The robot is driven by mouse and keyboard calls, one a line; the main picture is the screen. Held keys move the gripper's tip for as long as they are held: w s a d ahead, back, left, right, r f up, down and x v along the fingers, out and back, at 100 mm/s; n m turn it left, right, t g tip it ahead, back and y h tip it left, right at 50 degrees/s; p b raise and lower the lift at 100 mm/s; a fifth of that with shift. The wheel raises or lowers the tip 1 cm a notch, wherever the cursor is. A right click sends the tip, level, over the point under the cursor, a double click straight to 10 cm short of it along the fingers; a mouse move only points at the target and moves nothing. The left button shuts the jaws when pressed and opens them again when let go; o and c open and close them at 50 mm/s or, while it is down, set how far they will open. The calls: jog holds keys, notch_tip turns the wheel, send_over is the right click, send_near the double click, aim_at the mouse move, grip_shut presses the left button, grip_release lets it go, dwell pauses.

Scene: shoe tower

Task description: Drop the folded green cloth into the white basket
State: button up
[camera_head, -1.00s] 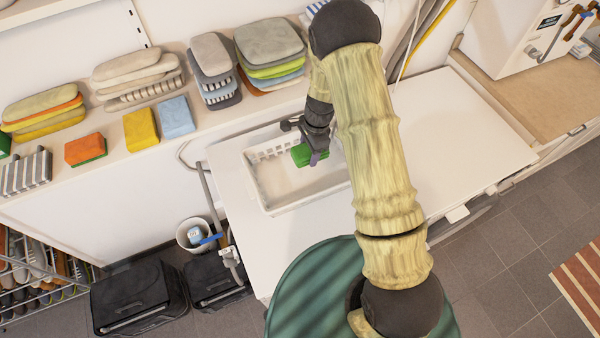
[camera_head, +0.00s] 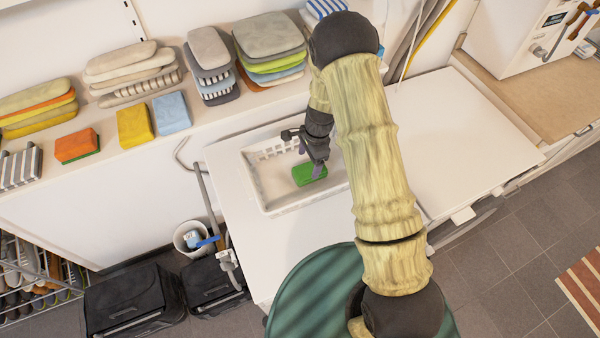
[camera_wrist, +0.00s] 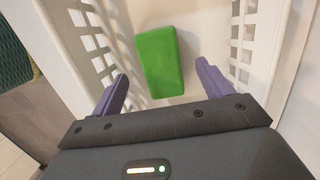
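The folded green cloth (camera_head: 309,174) lies on the floor of the white basket (camera_head: 262,193), which stands on the white worktop. In the wrist view the green cloth (camera_wrist: 160,62) lies flat and apart from both fingers, between the slatted walls of the basket (camera_wrist: 250,40). My gripper (camera_wrist: 160,92) is open, with its two purple fingers spread wide and nothing between them. In the head view my gripper (camera_head: 312,165) is over the basket, just above the cloth, and hides a small part of it.
A shelf (camera_head: 100,165) behind holds stacked cloths, with an orange cloth (camera_head: 76,145), a yellow cloth (camera_head: 135,125) and a blue cloth (camera_head: 171,113) in front. The worktop (camera_head: 440,130) right of my arm is clear. A white bucket (camera_head: 190,237) stands on the floor at left.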

dwell(0.3)
notch_tip(320, 180, up, 17)
jog(key=w+d+b, duration=0.1)
jog(key=d+b, duration=0.1)
jog(key=b, duration=0.1)
jog(key=shift+d+b, duration=0.2)
jog(key=shift+b, duration=0.2)
dwell(0.8)
